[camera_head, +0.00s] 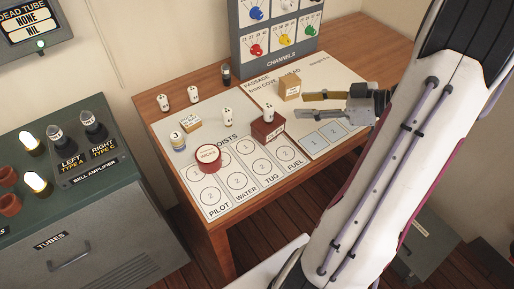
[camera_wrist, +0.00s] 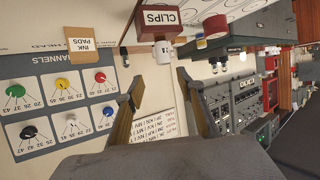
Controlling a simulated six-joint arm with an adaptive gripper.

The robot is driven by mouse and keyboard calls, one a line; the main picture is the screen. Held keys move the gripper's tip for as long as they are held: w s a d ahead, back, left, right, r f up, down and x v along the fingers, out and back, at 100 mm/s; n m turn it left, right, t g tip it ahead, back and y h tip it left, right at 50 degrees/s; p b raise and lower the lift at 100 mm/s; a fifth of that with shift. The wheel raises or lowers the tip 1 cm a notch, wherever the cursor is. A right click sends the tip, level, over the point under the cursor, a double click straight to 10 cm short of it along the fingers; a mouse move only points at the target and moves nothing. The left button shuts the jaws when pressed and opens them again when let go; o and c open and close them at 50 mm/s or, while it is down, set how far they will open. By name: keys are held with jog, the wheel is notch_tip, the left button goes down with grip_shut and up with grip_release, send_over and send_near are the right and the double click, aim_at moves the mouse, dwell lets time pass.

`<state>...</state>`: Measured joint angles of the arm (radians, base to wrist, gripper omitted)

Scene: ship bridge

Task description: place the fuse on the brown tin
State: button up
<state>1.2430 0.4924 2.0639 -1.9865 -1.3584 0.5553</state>
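Several small white cylinders with dark marks stand on the desk; no label reads as a fuse, so I cannot tell which it is. One cylinder (camera_head: 228,116) stands mid-desk. Another (camera_head: 268,111) shows at the brown-red CLIPS box (camera_head: 267,130); whether it rests on it is unclear. In the wrist view a white cylinder (camera_wrist: 163,52) overlaps the edge of the CLIPS box (camera_wrist: 158,22). A round red-brown tin (camera_head: 208,160) with a pale label lies left of the box. My gripper (camera_head: 312,105) is open and empty, right of the box; its two fingers are apart in the wrist view (camera_wrist: 160,80).
A tan ink pads box (camera_head: 290,86) stands near my fingers. The channels panel (camera_head: 280,45) rises behind. The front chart (camera_head: 225,200) is mostly bare.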

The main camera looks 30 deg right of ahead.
jog(key=w+r+m+t+h, duration=0.1)
jog(key=w+r+m+h, duration=0.1)
jog(key=w+r+h, duration=0.95)
notch_tip(320, 180, up, 5)
jog(key=a+m, duration=0.2)
jog(key=a, duration=0.1)
jog(key=s+a+f+m+g+y, duration=0.1)
jog(key=s+a+f+g+y, duration=0.1)
jog(key=s+a, duration=1)
jog(key=s+a+f+m+g+y, duration=0.1)
jog(key=s+a+f+g, duration=0.3)
jog(key=s+a, duration=0.8)
jog(key=shift+a+f+m+g+y, duration=0.4)
jog(key=shift+a+f+y, duration=0.25)
jog(key=shift+a, duration=0.1)
